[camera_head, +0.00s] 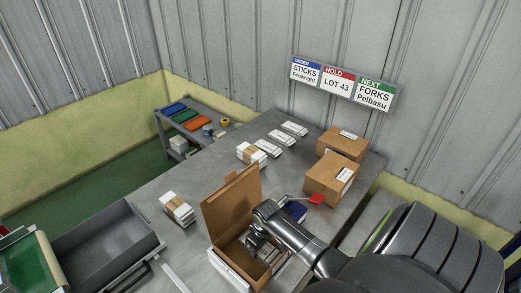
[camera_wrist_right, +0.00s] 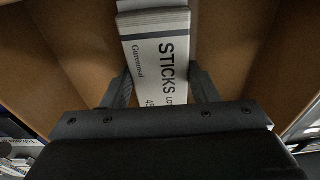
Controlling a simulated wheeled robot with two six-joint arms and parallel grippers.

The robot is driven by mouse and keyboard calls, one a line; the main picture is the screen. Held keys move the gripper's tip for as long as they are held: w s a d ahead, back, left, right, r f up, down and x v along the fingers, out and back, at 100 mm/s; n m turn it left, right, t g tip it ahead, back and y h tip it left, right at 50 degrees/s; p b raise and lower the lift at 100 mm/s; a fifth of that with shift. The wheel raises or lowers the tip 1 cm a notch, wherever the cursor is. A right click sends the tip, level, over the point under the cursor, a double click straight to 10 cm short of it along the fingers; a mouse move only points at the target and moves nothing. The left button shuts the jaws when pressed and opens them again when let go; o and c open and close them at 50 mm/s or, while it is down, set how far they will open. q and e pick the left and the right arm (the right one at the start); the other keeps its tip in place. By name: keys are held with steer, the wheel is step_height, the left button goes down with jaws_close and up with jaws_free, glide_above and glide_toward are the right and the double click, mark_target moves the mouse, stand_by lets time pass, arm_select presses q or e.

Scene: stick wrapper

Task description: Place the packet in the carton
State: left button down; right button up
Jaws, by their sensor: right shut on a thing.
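The open carton (camera_head: 230,206) stands on the near part of the table with a tall flap raised. My right gripper (camera_head: 258,243) reaches down into it; the arm hides part of the inside. My left gripper is not in view.
Banded white packets (camera_head: 177,209) lie left of the carton, and several more (camera_head: 251,153) lie farther back. Two closed boxes (camera_head: 331,178) stand at right. A red-handled tool (camera_head: 315,199) lies near the carton. A grey tray (camera_head: 105,243) is at left. Signs (camera_head: 342,83) hang on the wall.

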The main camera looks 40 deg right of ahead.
mark_target(264, 249)
steer(key=o, duration=1)
steer(key=shift+r, duration=0.55)
step_height(264, 249, up, 11)
steer(key=s, duration=0.1)
steer(key=shift+s, duration=0.2)
steer(key=shift+s, duration=0.1)
